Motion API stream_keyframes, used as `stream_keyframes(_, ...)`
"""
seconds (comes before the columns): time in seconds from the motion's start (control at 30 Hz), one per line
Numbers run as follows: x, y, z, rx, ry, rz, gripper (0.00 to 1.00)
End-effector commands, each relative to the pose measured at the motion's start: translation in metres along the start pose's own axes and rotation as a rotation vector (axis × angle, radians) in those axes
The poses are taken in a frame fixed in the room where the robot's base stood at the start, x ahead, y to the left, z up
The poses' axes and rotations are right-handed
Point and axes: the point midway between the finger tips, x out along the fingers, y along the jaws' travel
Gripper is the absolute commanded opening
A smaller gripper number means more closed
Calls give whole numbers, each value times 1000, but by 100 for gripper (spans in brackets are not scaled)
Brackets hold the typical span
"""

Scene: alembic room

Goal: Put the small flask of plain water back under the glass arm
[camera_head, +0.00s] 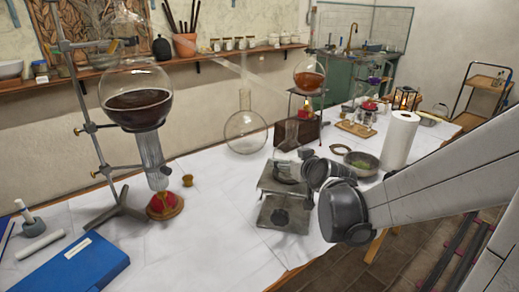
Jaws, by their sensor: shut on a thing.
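My gripper (289,167) is in the middle of the view, over the table's front half. It is shut on what looks like the small clear flask (289,136), which is faint against a brown box; its contents are hard to make out. The glass arm (240,72) slopes down to the right from the large flask's head at upper left. Its lower end is near the brown box, behind my gripper. A larger clear round flask (246,131) stands on the table to the left of my gripper, below the glass arm.
A round flask of dark liquid (138,97) hangs on a metal stand at left above a burner (164,205). A flask of orange liquid (308,79) stands on a tripod behind. A paper roll (400,140) stands right. The front-middle table is clear.

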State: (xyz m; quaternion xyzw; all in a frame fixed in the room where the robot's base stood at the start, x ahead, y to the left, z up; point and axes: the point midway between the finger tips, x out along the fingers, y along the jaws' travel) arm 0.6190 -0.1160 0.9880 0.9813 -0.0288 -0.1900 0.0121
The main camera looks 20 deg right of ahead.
Motion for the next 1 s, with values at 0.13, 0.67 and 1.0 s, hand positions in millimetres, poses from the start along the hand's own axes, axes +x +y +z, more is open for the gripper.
stream_keyframes(0.13, 0, 0, 2, 0, 0, 0, 43)
stream_keyframes(0.67, 2, 0, 5, 0, 0, 0, 43)
stream_keyframes(1.0, 3, 0, 9, 0, 0, 0, 43)
